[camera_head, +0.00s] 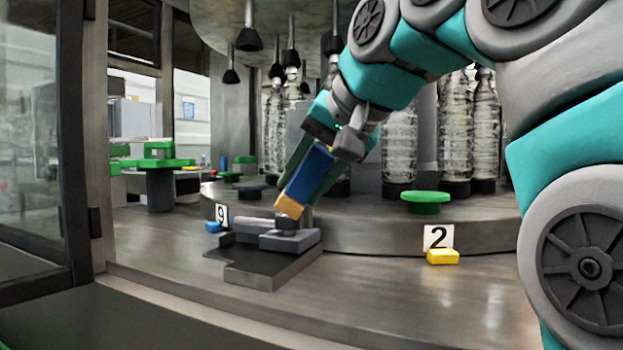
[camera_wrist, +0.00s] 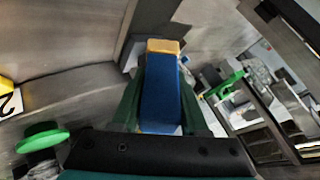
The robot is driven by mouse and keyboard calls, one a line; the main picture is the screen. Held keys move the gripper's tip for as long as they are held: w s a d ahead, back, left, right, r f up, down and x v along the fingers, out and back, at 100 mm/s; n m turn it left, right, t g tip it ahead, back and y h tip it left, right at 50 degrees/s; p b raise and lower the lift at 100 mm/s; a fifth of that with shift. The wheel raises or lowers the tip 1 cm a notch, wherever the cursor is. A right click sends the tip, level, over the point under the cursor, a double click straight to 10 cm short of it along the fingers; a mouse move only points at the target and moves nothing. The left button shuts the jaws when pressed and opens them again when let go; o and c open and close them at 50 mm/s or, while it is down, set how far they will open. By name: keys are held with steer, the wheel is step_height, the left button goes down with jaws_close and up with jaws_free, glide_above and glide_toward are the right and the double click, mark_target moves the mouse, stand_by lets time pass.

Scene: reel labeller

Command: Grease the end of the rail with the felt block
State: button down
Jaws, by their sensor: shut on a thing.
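My gripper (camera_head: 308,178) is shut on a blue block with a tan end, the felt block (camera_head: 309,172). The block is tilted, with its tan end down and to the left. In the wrist view the felt block (camera_wrist: 160,90) lies between the green fingers, tan end pointing away. The tan end is just above or touching a dark round knob on a grey stepped metal piece (camera_head: 290,240), which may be the rail end; I cannot tell if they touch.
A yellow block (camera_head: 443,257) sits by the plate marked 2 (camera_head: 438,237). A green disc (camera_head: 426,197) stands on the round platform at right. Clear bottles (camera_head: 399,145) stand behind my arm. A glass door (camera_head: 35,150) is at far left. The front table surface is clear.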

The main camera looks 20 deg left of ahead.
steer(key=shift+s+f, duration=0.1)
steer(key=shift+f, duration=1.7)
steer(key=shift+f+b, duration=1.05)
steer(key=shift+f, duration=0.15)
steer(key=shift+f+b, duration=0.55)
steer(key=shift+f, duration=0.3)
